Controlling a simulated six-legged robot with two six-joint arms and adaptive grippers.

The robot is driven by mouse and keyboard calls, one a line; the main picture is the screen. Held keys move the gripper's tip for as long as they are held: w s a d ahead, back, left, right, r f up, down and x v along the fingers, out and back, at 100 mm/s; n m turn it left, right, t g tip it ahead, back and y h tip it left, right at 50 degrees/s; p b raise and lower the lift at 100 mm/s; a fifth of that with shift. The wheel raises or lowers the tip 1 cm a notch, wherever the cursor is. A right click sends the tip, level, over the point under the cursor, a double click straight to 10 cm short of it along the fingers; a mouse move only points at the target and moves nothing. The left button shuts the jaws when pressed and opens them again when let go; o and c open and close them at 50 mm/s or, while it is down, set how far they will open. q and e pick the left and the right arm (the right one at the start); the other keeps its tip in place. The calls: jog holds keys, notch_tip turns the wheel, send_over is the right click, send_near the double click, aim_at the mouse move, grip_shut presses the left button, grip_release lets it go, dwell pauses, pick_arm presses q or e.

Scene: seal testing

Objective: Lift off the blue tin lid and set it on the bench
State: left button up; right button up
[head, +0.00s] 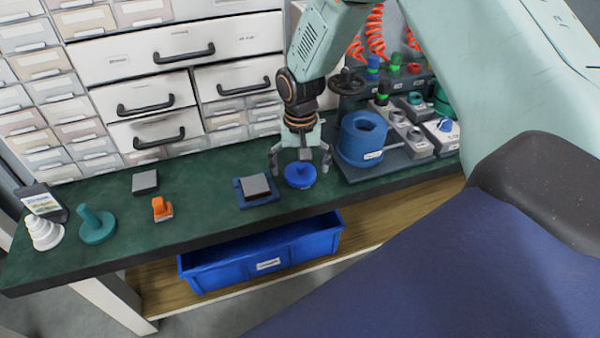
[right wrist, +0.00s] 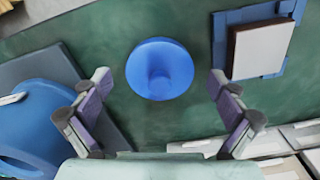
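The blue tin lid (head: 300,178) is a round blue disc with a knob on top. It is at the green bench top, knob up, beside the grey board; I cannot tell for sure that it rests flat. My right gripper (head: 300,160) is just above the lid, pointing down. Its fingers are spread wide, and in the right wrist view the lid (right wrist: 160,70) shows between and beyond them, untouched. The blue tin (head: 360,145) stands on the grey board to the right, its round top opening uncovered. My left gripper is out of view.
A blue mat with a grey block (head: 257,186) lies left of the lid. Grey board (head: 380,172) carries fittings and valves. An orange piece (head: 162,208), teal stand (head: 96,226) and white cone (head: 43,232) stand farther left. Drawers line the back; a blue bin (head: 262,256) sits below.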

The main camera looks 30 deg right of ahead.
aim_at(300, 166)
jog(key=shift+s, duration=0.1)
jog(key=shift+c, duration=1.4)
jog(key=c, duration=0.7)
notch_tip(300, 166, up, 9)
jog(key=p, duration=0.4)
jog(key=shift+r, duration=0.45)
